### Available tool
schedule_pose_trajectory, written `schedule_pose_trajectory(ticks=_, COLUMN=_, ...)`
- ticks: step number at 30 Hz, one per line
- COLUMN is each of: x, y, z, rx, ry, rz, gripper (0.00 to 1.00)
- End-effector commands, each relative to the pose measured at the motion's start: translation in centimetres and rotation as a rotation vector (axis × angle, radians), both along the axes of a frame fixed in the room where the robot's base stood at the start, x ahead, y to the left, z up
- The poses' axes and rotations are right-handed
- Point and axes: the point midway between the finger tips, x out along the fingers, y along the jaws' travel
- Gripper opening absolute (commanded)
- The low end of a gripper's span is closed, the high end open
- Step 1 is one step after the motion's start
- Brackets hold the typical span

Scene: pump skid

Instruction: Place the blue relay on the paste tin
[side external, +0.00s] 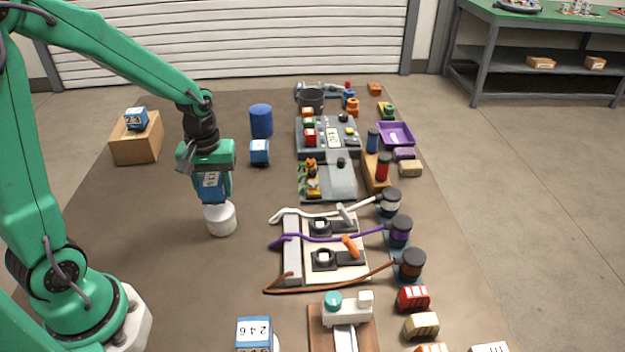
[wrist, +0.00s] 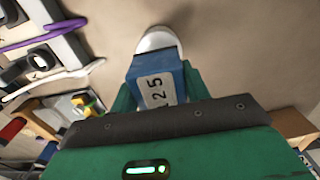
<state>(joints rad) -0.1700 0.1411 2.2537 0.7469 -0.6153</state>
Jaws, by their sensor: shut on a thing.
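My gripper (side external: 211,190) is shut on a blue relay (side external: 210,182) with a white label. The relay also shows between the green fingers in the wrist view (wrist: 157,82), its label reading partly "25". The paste tin (side external: 221,220), a white round tin, stands upright on the table directly below the relay. In the wrist view, the tin's rim (wrist: 154,38) shows just past the relay's far end, and the rest of it is hidden. The relay is at or just above the tin's top; I cannot tell whether they touch.
Other blue relays sit on a cardboard box (side external: 137,142), beside a blue cylinder (side external: 261,120), and at the front edge (side external: 254,331). A white fixture with cables (side external: 292,250) stands to the right. The table around the tin is clear.

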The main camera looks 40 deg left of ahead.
Motion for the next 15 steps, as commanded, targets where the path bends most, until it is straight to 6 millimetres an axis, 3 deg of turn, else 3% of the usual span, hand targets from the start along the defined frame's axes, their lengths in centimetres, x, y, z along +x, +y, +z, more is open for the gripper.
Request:
schedule_pose_trajectory(ticks=6, x=0.0, y=0.0, z=-2.3, rx=-0.001, ry=0.002, rz=0.0, gripper=0.2)
schedule_pose_trajectory(ticks=15, x=0.0, y=0.0, z=-2.6, rx=0.001, ry=-0.001, rz=0.0, gripper=0.2)
